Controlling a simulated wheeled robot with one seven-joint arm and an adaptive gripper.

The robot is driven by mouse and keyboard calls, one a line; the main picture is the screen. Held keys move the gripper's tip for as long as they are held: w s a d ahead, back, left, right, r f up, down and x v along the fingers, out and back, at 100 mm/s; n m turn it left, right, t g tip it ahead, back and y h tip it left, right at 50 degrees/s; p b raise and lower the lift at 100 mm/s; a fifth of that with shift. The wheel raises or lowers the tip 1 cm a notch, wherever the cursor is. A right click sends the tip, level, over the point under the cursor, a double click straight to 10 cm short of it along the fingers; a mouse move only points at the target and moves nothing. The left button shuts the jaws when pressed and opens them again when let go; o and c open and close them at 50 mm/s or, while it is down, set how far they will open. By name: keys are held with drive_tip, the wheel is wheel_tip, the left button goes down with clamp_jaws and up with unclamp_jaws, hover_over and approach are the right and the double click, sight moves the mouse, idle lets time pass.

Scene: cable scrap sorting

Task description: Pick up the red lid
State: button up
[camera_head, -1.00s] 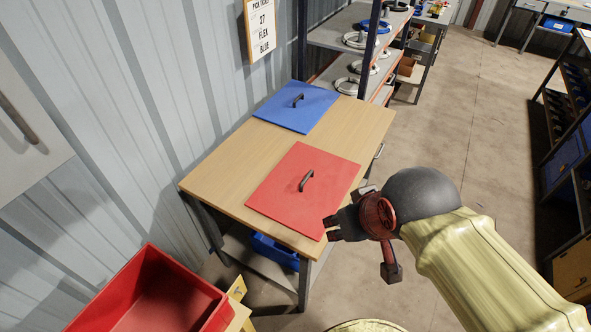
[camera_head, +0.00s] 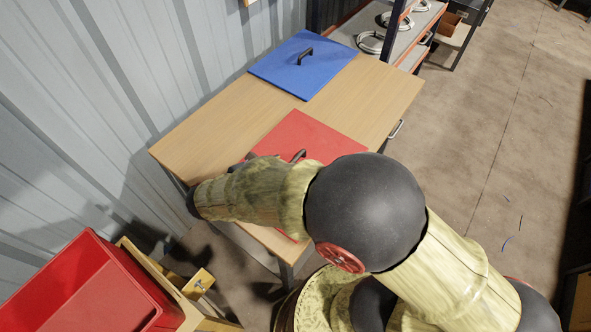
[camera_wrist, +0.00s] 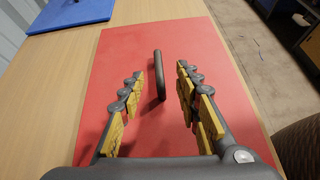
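The red lid (camera_head: 322,136) lies flat on the wooden table, partly hidden behind my arm in the head view. It also shows in the wrist view (camera_wrist: 225,55), with a dark bar handle (camera_wrist: 159,75) standing on it. My gripper (camera_wrist: 159,84) is open above the lid. Its yellow-padded fingers are on either side of the near part of the handle in the picture, with gaps on both sides. I cannot tell how high the fingertips are over the lid. In the head view my gripper is mostly hidden behind my arm.
A blue lid (camera_head: 302,66) with a dark handle lies at the far end of the table (camera_head: 215,130). A red bin (camera_head: 85,290) stands at the lower left. A corrugated wall borders the table's left side. Shelves with cable coils (camera_head: 372,42) stand behind.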

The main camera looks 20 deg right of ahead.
drive_tip(key=shift+w+a+f+n, duration=0.2)
drive_tip(key=shift+a+f+n, duration=0.15)
drive_tip(key=shift+f, duration=0.25)
drive_tip(key=shift+w+d+f+t, duration=0.15)
drive_tip(key=shift+d+f+t, duration=0.05)
drive_tip(key=shift+t, duration=0.1)
drive_tip(key=shift+s+d+b+x, duration=0.15)
drive_tip(key=shift+b+x, duration=0.75)
drive_tip(key=shift+x, duration=0.85)
drive_tip(key=shift+s+d+b+x, duration=0.15)
drive_tip(key=shift+b+x, duration=0.7)
drive_tip(key=shift+x, duration=0.95)
drive_tip(key=shift+a, duration=0.1)
drive_tip(key=shift+c, duration=0.7)
clamp_jaws()
drive_tip(key=shift+r, duration=0.1)
